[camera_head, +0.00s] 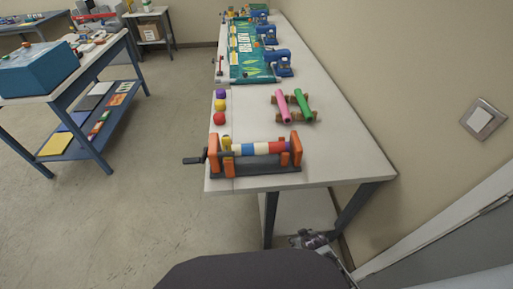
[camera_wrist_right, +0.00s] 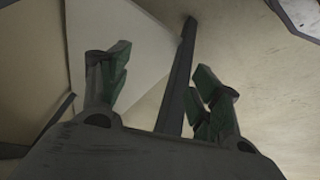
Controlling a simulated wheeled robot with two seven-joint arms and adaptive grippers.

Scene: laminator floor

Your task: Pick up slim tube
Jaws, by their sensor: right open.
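A pink tube (camera_head: 283,106) and a green tube (camera_head: 302,104) lie side by side across a brown rack (camera_head: 278,115) on the long table. I cannot tell which is the slim tube. My right gripper (camera_wrist_right: 163,68) is open and empty in the right wrist view, its two dark-green-tipped fingers spread apart. In the head view it shows small (camera_head: 309,239) below the table's near edge, well apart from the tubes. My left gripper is not in view.
The long table (camera_head: 345,150) runs along the wall. A roller device with orange stands (camera_head: 297,149) is at its near end. A green printed sheet (camera_head: 248,62) lies farther back. Open floor (camera_head: 150,200) is to the left.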

